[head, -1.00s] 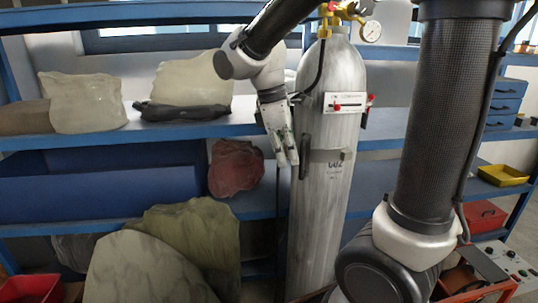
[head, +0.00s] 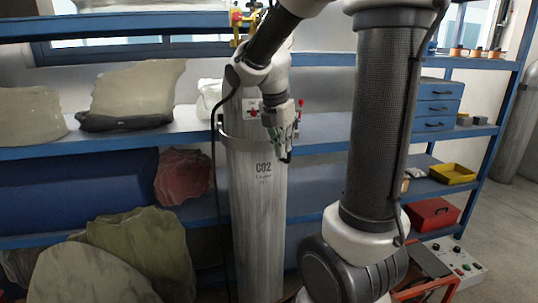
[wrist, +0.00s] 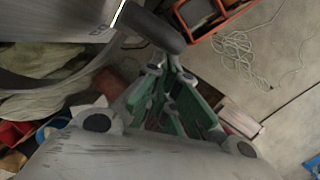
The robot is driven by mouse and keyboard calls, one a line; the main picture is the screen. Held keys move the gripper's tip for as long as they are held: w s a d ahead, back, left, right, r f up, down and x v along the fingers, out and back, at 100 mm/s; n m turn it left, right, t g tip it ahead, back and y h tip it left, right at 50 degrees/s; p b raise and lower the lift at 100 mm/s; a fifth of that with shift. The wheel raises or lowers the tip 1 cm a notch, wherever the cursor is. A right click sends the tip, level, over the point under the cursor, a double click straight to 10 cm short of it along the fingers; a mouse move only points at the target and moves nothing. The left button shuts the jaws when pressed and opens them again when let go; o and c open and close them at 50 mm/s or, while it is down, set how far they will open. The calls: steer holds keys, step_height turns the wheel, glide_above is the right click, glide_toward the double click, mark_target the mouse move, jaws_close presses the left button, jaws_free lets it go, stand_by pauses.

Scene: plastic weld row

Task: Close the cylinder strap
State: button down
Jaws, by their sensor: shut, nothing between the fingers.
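The grey gas cylinder (head: 257,215) stands upright at the shelf, with "CO2" lettering facing me. A metal strap (head: 240,143) crosses its front at the left; its right part is hidden behind my gripper. In the wrist view, the cylinder (wrist: 55,22) fills the upper left and a curved grey band, seemingly the strap (wrist: 35,87), runs below it. A dark rounded bar (wrist: 152,28), perhaps the strap's handle, lies just beyond my fingertips. My gripper (head: 286,157) is shut and empty at the cylinder's right front; it also shows in the wrist view (wrist: 170,72). Contact with the bar is unclear.
A black hose (head: 214,165) hangs along the cylinder's left. A red box (head: 432,214) and a control box (head: 455,262) are at right. An orange-framed cart (wrist: 215,18) stands near the gripper.

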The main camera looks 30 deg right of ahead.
mark_target(289, 158)
steer(key=d, duration=0.1)
steer(key=w+d, duration=0.1)
steer(key=d+n, duration=0.1)
steer(key=shift+w+d, duration=0.75)
steer(key=shift+d, duration=0.35)
steer(key=shift+a, duration=0.1)
